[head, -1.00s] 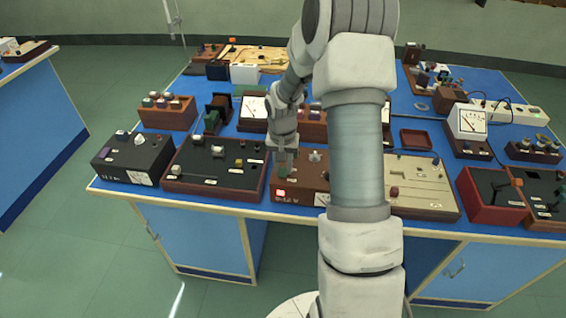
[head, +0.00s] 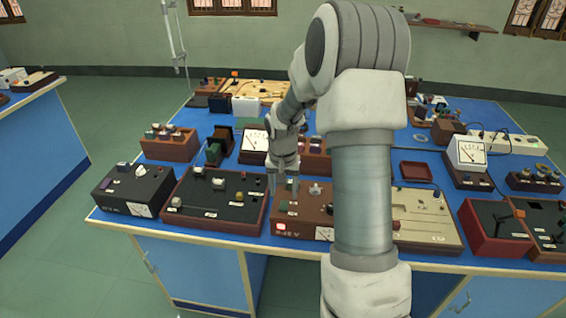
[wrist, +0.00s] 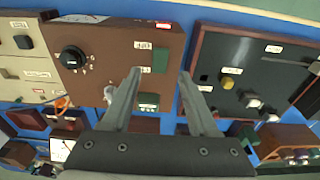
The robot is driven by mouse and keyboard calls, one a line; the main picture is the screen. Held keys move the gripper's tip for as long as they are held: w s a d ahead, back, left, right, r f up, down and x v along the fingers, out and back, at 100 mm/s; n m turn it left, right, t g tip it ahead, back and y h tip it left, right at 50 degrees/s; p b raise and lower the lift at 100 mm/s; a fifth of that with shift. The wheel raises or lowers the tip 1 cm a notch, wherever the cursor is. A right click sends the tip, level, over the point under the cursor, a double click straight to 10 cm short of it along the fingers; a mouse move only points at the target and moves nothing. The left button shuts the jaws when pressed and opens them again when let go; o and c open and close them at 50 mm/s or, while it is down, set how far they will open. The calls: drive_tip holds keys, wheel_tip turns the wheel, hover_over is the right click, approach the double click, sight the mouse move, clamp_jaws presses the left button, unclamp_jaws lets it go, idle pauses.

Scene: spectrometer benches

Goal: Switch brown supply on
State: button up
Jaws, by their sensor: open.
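The brown supply (head: 312,221) is a brown box near the front edge of the blue bench, partly behind my arm in the head view. In the wrist view its brown top (wrist: 108,58) carries a black knob (wrist: 73,57), a dark green square (wrist: 160,60) and another green block (wrist: 148,100). A red-and-white patch (head: 280,226) shows at its front left. My gripper (head: 283,192) is open and empty over the left part of the box. In the wrist view its fingertips (wrist: 159,74) lie either side of the green square. I cannot tell the switch's position.
A black-topped unit (head: 222,218) stands close on the left, and a cream-topped panel (head: 425,213) on the right, partly behind my arm. A meter (head: 254,142) and other units stand behind. The green floor in front of the bench is free.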

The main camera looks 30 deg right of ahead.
sight(283, 210)
wheel_tip(283, 210, up, 13)
drive_tip(key=s, duration=0.1)
drive_tip(key=shift+a+p, duration=0.3)
drive_tip(key=shift+a, duration=0.05)
drive_tip(key=shift+r, duration=0.15)
drive_tip(key=s+a+r+n+t, duration=0.2)
drive_tip(key=s+a+r+n, duration=0.1)
drive_tip(key=s+a+r, duration=0.7)
drive_tip(key=s+a+n+t, duration=0.2)
drive_tip(key=s+n, duration=0.1)
drive_tip(key=s, duration=1)
drive_tip(key=shift+a+n+t+y, duration=0.3)
drive_tip(key=shift+a+n, duration=0.1)
